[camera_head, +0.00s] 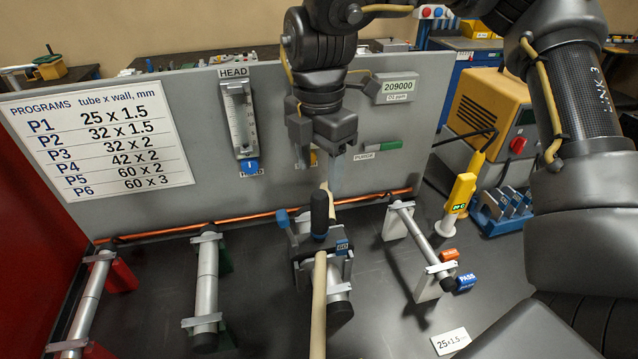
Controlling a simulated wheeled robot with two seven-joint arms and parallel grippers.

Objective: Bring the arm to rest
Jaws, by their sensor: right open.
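My right gripper (321,170) hangs fingers down in the upper middle, in front of the grey panel (290,175). It is open, with its fingertips above the blue-and-black clamp fixture (320,248). I see nothing held between its fingers, though the view there is crowded. My right arm (590,130) fills the right side of the view. My left gripper is not in view.
Metal tubes on stands (207,280) are at left, another tube (418,236) at right. A yellow-handled tool (459,195) stands near the blue rack (500,212). A copper pipe (170,232) runs along the panel's foot.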

